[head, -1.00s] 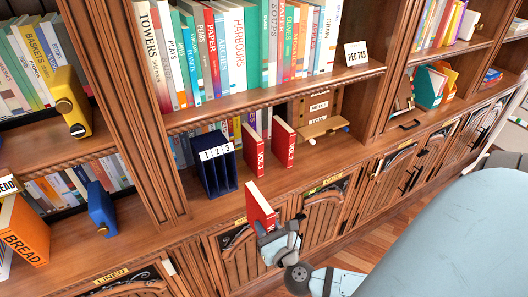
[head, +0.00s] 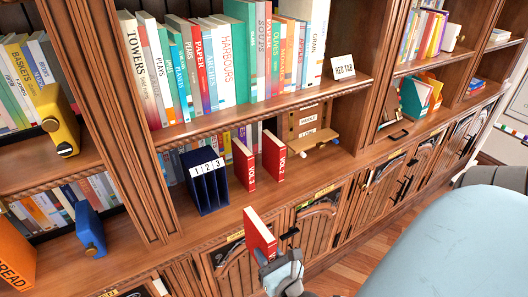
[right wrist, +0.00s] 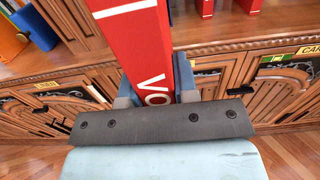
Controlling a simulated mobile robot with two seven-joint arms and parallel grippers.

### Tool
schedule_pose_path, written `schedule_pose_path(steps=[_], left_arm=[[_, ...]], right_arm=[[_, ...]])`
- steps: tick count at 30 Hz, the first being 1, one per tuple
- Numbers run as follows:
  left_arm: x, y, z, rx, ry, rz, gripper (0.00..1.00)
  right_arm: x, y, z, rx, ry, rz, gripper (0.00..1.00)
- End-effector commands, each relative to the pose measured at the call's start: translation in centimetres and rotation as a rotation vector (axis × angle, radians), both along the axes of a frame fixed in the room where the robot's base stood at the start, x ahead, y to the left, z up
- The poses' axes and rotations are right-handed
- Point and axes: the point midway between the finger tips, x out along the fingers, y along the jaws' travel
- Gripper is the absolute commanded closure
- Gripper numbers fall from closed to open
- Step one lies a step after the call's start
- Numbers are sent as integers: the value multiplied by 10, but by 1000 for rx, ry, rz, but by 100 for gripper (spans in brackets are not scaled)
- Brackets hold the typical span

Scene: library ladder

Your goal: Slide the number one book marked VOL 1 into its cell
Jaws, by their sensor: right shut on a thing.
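A red book (head: 260,235) with a white band is held in my right gripper (head: 277,250), in front of the shelf edge. My left gripper is not in view.
The shelf front (head: 225,222) is bare. A blue block (head: 90,230) is at left.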

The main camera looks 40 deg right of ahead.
Motion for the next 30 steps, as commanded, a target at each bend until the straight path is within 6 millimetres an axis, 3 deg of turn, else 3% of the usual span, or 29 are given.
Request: schedule_pose_path(steps=[30], left_arm=[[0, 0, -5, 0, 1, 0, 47]], right_arm=[[-35, 8, 1, 0, -1, 0, 100]])
